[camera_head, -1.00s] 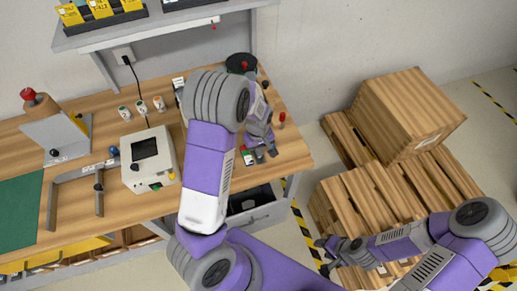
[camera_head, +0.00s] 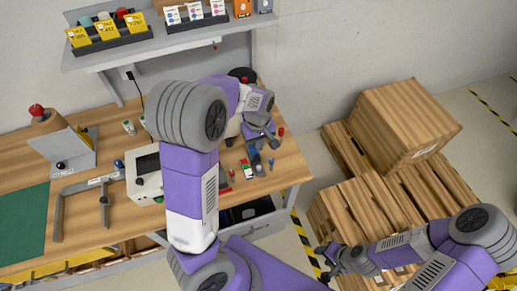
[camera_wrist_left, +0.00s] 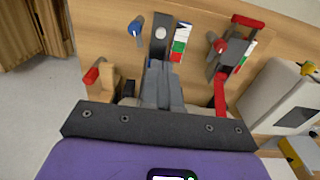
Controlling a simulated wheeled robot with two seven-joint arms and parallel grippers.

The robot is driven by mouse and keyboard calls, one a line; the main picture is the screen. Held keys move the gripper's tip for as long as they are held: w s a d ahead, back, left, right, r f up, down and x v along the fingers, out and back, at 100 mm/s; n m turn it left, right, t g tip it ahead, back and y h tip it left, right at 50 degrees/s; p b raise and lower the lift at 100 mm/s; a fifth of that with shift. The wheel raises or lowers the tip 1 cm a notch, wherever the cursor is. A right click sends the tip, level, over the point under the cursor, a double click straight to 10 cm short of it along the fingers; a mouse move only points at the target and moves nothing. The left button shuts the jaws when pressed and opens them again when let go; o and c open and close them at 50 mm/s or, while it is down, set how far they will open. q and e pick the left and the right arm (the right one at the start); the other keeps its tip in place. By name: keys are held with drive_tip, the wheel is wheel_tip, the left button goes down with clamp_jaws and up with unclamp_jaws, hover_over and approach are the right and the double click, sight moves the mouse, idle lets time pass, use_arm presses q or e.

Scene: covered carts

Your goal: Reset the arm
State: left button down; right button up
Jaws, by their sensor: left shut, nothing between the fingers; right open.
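My left gripper (camera_head: 264,143) hangs above the right end of the wooden workbench (camera_head: 110,215). In the left wrist view its fingers (camera_wrist_left: 162,85) are together and hold nothing. My left arm bends across the middle of the head view and hides part of the bench. My right gripper (camera_head: 328,258) is low at the bottom, beside the wooden pallets (camera_head: 385,205), with its fingers apart and empty.
Near my left gripper lie a small red-white-green box (camera_wrist_left: 180,42), a blue-handled tool (camera_wrist_left: 137,27), and a red-handled clamp (camera_wrist_left: 228,58). A white device (camera_head: 146,175) stands left of my arm. A shelf (camera_head: 165,40) overhangs the bench; a wooden crate (camera_head: 405,120) stands right.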

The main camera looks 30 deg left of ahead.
use_arm(q)
drive_tip(key=shift+r, duration=0.15)
idle(0.4)
drive_tip(key=s+d+f+m, duration=0.1)
drive_tip(key=s+d+f, duration=0.1)
drive_tip(key=f, duration=0.3)
drive_tip(key=s+d+f+m+h, duration=0.1)
drive_tip(key=d+f, duration=0.1)
drive_tip(key=f, duration=0.3)
drive_tip(key=s+d+f+m, duration=0.2)
drive_tip(key=d+f, duration=0.1)
drive_tip(key=f, duration=0.2)
drive_tip(key=shift+s+f+h, duration=0.2)
drive_tip(key=shift+s+h, duration=0.1)
drive_tip(key=shift+s, duration=0.05)
drive_tip(key=s+d+f+m+h, duration=0.2)
drive_tip(key=s+d+f+m, duration=0.1)
drive_tip(key=s+d+f, duration=0.55)
wheel_tip(320, 180, down, 9)
drive_tip(key=s+b, duration=0.1)
drive_tip(key=b, duration=0.9)
drive_tip(key=shift+s+d+h, duration=0.2)
drive_tip(key=shift+s+h, duration=0.1)
use_arm(e)
wheel_tip(320, 180, down, 10)
drive_tip(key=shift+f, duration=0.1)
drive_tip(key=shift+c, duration=0.5)
